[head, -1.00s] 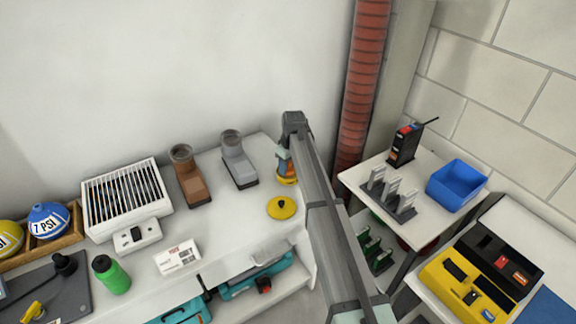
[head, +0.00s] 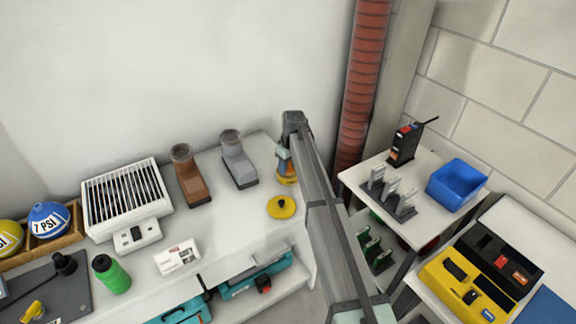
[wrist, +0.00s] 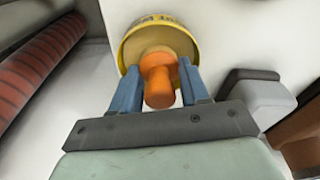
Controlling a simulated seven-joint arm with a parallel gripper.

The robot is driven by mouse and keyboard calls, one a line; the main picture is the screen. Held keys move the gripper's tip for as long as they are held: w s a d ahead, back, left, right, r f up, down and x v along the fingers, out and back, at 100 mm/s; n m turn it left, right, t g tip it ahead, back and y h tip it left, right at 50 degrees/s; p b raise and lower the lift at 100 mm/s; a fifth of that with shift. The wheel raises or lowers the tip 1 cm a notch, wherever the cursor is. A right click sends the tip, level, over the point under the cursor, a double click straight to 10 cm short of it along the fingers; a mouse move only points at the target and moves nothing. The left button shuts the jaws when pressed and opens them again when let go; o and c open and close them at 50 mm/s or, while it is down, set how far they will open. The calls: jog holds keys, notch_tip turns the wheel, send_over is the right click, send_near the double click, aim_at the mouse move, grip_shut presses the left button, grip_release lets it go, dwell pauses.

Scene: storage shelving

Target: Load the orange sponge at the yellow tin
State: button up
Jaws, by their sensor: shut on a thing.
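My gripper (wrist: 160,82) points down at the right end of the white shelf top, with its two blue fingers shut on the orange sponge (wrist: 158,68). In the wrist view the sponge is a rounded orange piece between the fingers. It overlaps the round opening of the yellow tin (wrist: 152,20), which has dark lettering on its rim. I cannot tell whether the sponge touches the tin's contents.
A grey boot (head: 239,170) and a brown boot (head: 188,182) stand to the left. A red pipe (head: 358,100) rises behind. A blue bin (head: 457,186) sits right.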

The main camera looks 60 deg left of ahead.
jog(key=shift+r, duration=3.5)
jog(key=shift+d+m, duration=0.1)
jog(key=shift+m, duration=0.2)
jog(key=w+d+m, duration=0.4)
jog(key=w+d, duration=0.3)
jog(key=d, duration=1)
jog(key=w+d+r+m+t, duration=0.1)
jog(key=w+d+m, duration=0.5)
jog(key=d, duration=1.2)
jog(key=w+d+m, duration=0.3)
jog(key=w+d, duration=0.5)
jog(key=d, duration=0.9)
jog(key=w+d+m, duration=0.2)
jog(key=d+m, duration=0.1)
jog(key=d, duration=1.5)
jog(key=w+d+m+h, duration=0.1)
jog(key=w+d+m, duration=0.2)
jog(key=d, duration=1.5)
jog(key=shift+w+r+m+t, duration=0.15)
jog(key=shift+r+m+t, duration=0.15)
jog(key=shift+r, duration=0.15)
